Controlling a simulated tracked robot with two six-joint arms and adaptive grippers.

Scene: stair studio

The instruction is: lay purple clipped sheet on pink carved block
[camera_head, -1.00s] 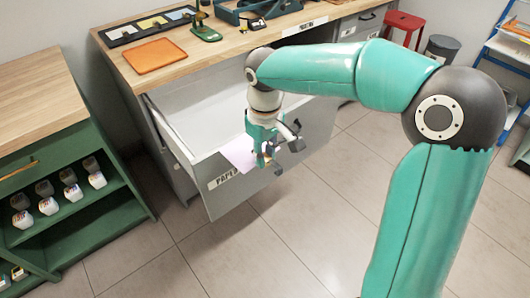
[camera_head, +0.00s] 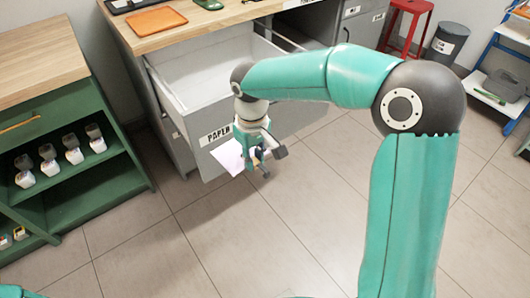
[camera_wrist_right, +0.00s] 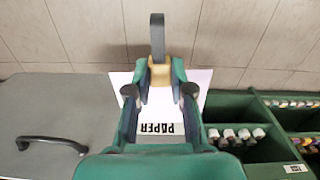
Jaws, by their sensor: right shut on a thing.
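My right gripper (camera_head: 258,160) is shut on the clipped sheet (camera_head: 229,157), a pale lilac, almost white paper. The sheet hangs in the air outside the open drawer, close in front of its front panel. In the right wrist view the fingers (camera_wrist_right: 159,77) close around a tan piece with a dark bar, seemingly the clip. The sheet (camera_wrist_right: 198,80) spreads on both sides behind the fingers. I cannot see a pink carved block in any view. My left gripper is not in view.
The drawer (camera_head: 190,140), labelled PAPER, stands open below the wooden worktop, with an orange tray (camera_head: 157,20) on top. A green shelf unit (camera_head: 90,195) with several small jars stands at left. A red stool (camera_head: 406,28) and grey bin (camera_head: 445,45) stand at the back right. The floor is clear.

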